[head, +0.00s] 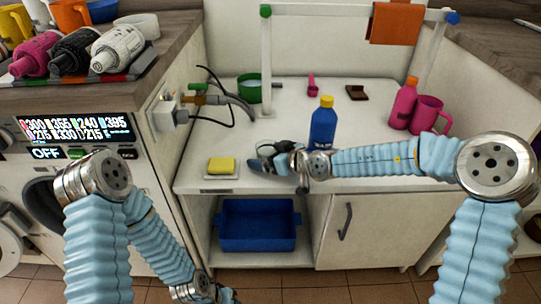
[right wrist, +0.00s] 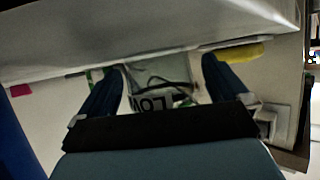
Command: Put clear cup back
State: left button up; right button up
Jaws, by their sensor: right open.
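A clear cup (head: 267,148) stands on the white counter near its front edge, mostly hidden behind my right gripper (head: 270,160). In the right wrist view the see-through cup (right wrist: 160,70) shows between the two dark fingers of my right gripper (right wrist: 160,85), with dark lettering near its lower part. The fingers are open, one on each side of the cup; I cannot tell whether either touches it. My left gripper (head: 226,296) is only partly in view at the bottom edge, low in front of the cabinet, and its jaws cannot be made out.
A blue bottle (head: 323,124) stands just behind my right gripper. A yellow sponge (head: 221,165) lies to its left. A green pot (head: 249,87), pink bottle (head: 403,105) and pink mug (head: 427,114) stand further back. A blue basin (head: 257,228) sits on the shelf below.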

jog(key=p+v, duration=0.3)
jog(key=v, duration=1)
jog(key=shift+w, duration=0.1)
jog(key=shift+s+d+r+p, duration=0.2)
jog(key=shift+s+p, duration=0.1)
jog(key=shift+s, duration=0.05)
jog(key=shift+f, duration=0.1)
